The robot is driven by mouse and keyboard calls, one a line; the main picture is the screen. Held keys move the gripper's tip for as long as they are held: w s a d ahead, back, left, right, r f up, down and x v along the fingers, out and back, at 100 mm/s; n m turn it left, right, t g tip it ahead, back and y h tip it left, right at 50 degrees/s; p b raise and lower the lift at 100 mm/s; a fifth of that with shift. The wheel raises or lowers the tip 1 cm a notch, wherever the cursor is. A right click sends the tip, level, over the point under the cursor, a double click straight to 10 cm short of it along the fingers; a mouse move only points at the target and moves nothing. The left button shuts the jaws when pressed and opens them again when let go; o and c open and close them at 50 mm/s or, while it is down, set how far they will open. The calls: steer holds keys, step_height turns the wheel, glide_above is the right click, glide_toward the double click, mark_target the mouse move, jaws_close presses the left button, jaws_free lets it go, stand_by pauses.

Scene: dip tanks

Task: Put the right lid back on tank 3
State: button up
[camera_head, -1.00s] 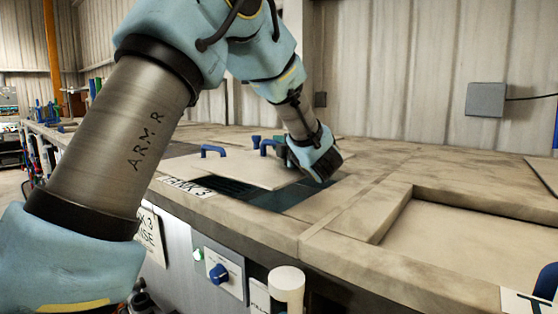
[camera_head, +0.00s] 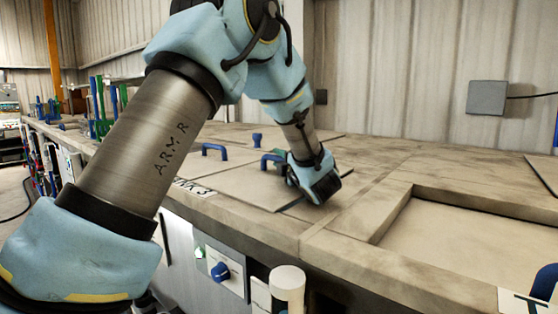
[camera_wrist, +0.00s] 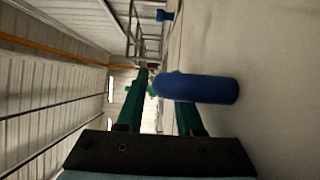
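The right lid (camera_head: 243,184) of tank 3 is a flat beige panel with a blue handle (camera_head: 270,158). It lies over most of the opening behind the tank 3 label (camera_head: 193,189). A thin dark gap shows along its right edge, partly hidden by my gripper (camera_head: 322,190). My gripper is low over the lid's right side, beside the handle. In the wrist view its two teal fingers (camera_wrist: 160,105) are apart. The blue handle (camera_wrist: 200,88) crosses in front of the right finger, its end between the fingers, with space to the left finger.
Another blue lid handle (camera_head: 214,150) stands to the left, and a blue knob (camera_head: 257,140) behind. A recessed beige panel (camera_head: 470,240) lies at the right. A blue dial (camera_head: 220,271) and a white cylinder (camera_head: 287,284) are on the front below the rim.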

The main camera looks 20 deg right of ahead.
steer(key=shift+o, duration=1.1)
steer(key=shift+r, duration=0.1)
steer(key=s+b, duration=0.3)
steer(key=s, duration=0.9)
steer(key=shift+a, duration=0.1)
